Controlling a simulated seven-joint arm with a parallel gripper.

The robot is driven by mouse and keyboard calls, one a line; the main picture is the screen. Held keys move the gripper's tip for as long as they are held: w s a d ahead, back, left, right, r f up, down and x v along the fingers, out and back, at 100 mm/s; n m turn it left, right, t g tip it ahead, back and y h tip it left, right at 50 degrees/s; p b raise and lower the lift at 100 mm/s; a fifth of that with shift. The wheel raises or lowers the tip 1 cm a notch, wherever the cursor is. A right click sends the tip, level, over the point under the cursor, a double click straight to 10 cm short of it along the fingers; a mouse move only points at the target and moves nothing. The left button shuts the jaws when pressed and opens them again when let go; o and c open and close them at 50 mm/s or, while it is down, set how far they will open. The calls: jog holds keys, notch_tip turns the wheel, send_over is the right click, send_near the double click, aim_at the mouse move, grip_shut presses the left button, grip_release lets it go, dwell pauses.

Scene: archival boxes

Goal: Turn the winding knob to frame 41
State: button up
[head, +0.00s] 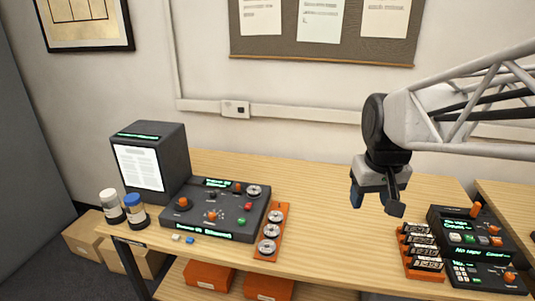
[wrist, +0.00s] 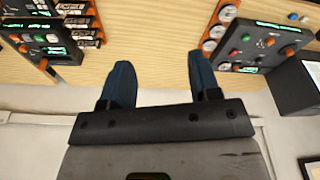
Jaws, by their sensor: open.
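A dark control panel (head: 222,207) stands on the table left of centre, joined to a black reader box (head: 150,160) with a lit page on its screen. The panel carries several orange-capped knobs, one at its left (head: 183,202) and one near its middle (head: 212,216). I cannot tell which is the winding knob, and the green display text is too small to read. My gripper (head: 376,201) is open and empty above the table, well right of the panel. In the wrist view, its blue fingers (wrist: 161,78) are apart, and the panel (wrist: 262,45) shows at upper right.
An orange tray (head: 284,212) with several reels lies right of the panel. An orange rack of labelled cartridges (head: 409,265) and a second dark device (head: 468,240) stand at the right. Two small bottles (head: 135,212) stand by the reader box. The middle of the table is clear.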

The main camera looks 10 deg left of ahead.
jog(key=w+a+n, duration=0.3)
jog(key=w+a, duration=0.9)
jog(key=n+g, duration=0.2)
jog(key=n, duration=0.5)
send_over(183, 199)
jog(key=f, duration=2.1)
jog(key=shift+s+d+f, duration=0.1)
jog(key=shift+d+f, duration=0.05)
jog(key=shift+d, duration=0.1)
jog(key=shift+a+f, duration=0.15)
jog(key=shift+a, duration=0.15)
jog(key=shift+f, duration=0.2)
jog(key=shift+f, duration=3.7)
jog(key=shift+c, duration=0.3)
